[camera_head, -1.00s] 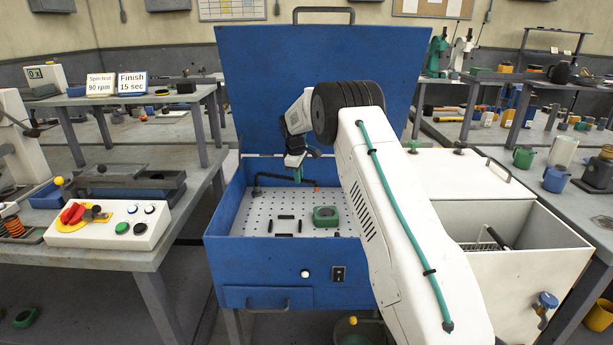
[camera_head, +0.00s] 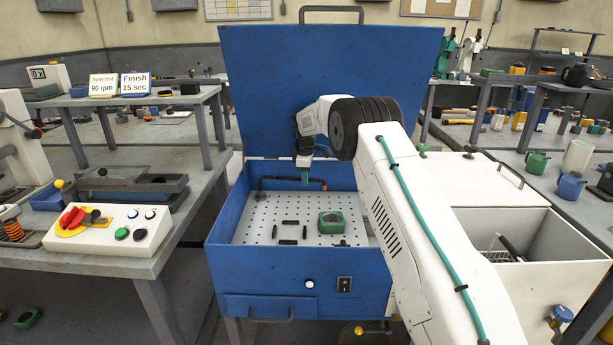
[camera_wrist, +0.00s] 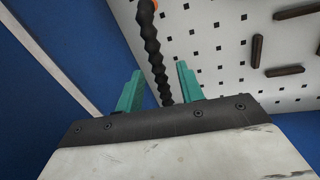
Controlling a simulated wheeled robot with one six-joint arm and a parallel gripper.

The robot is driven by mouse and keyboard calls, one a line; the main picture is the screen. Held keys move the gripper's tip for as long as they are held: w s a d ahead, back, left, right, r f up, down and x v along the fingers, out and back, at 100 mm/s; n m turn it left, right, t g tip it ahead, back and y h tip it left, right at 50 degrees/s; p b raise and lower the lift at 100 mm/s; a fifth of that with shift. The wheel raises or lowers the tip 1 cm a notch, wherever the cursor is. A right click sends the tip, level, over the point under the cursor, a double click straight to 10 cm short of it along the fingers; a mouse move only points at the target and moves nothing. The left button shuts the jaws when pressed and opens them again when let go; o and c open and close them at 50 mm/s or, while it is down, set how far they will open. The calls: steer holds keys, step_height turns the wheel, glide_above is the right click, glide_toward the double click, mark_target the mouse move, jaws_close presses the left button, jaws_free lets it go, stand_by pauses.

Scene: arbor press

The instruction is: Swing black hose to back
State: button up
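The black hose (camera_head: 285,178) is ribbed and has an orange tip. It rises at the left inside the blue tub (camera_head: 265,262) and runs rightward along the back, above the perforated plate (camera_head: 262,228). My gripper (camera_head: 305,181), with green fingers, points down at the hose near the tub's back. In the wrist view my gripper (camera_wrist: 158,80) is open, and the black hose (camera_wrist: 153,55) passes between its two fingers, with a gap visible beside it. The orange tip is at that view's top edge. In the head view the fingers hide part of the hose.
A green block (camera_head: 331,222) and several small dark bars (camera_head: 290,224) sit on the plate. The raised blue lid (camera_head: 270,95) stands behind. A white bin (camera_head: 540,240) is at right; a control box (camera_head: 110,228) is on the left bench.

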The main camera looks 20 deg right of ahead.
steer(key=shift+r, duration=0.1)
step_height(320, 180, up, 7)
steer(key=s, duration=0.1)
steer(key=shift+s+a+r, duration=0.15)
steer(key=shift+a+r, duration=0.05)
steer(key=shift+a, duration=0.2)
